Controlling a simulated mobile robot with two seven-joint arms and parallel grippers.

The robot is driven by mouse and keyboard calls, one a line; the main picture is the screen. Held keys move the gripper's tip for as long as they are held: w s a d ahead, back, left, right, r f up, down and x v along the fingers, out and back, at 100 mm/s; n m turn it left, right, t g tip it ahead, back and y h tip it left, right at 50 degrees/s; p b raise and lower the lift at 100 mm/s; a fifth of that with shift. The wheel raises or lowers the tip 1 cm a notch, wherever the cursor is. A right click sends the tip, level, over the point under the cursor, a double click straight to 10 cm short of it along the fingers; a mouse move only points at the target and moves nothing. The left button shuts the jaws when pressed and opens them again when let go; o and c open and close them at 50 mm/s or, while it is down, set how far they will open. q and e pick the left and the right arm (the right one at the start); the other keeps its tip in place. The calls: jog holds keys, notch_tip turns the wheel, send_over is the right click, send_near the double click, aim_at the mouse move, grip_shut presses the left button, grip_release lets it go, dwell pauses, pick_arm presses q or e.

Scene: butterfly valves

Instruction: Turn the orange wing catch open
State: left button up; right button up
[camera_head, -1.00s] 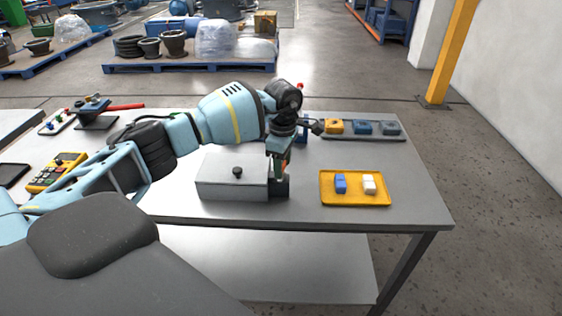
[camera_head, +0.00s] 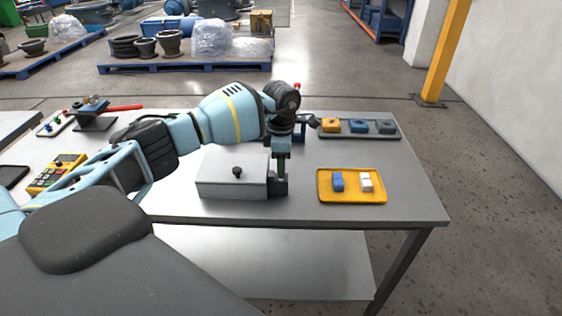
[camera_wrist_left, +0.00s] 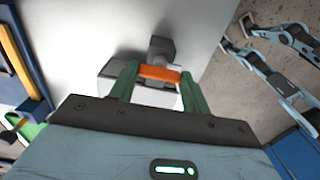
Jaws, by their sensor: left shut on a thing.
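The orange wing catch (camera_wrist_left: 160,73) shows in the left wrist view as a short orange bar between my green fingertips. My left gripper (camera_wrist_left: 159,75) is shut on it, one finger at each end of the bar. In the head view my left gripper (camera_head: 281,172) points down at the right end of a grey metal box (camera_head: 232,188) with a black knob on its lid. There the catch is hidden by the gripper. My right gripper is not in view.
A yellow tray (camera_head: 351,199) with a blue and a white block lies right of the box. Behind it is a grey tray (camera_head: 358,137) with yellow, blue and grey pieces. A yellow keypad device (camera_head: 58,172) lies at left. Bare tabletop lies in front.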

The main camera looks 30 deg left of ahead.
pick_arm(q)
jog(key=shift+r, duration=0.1)
jog(key=o, duration=1)
jog(key=shift+r, duration=3.9)
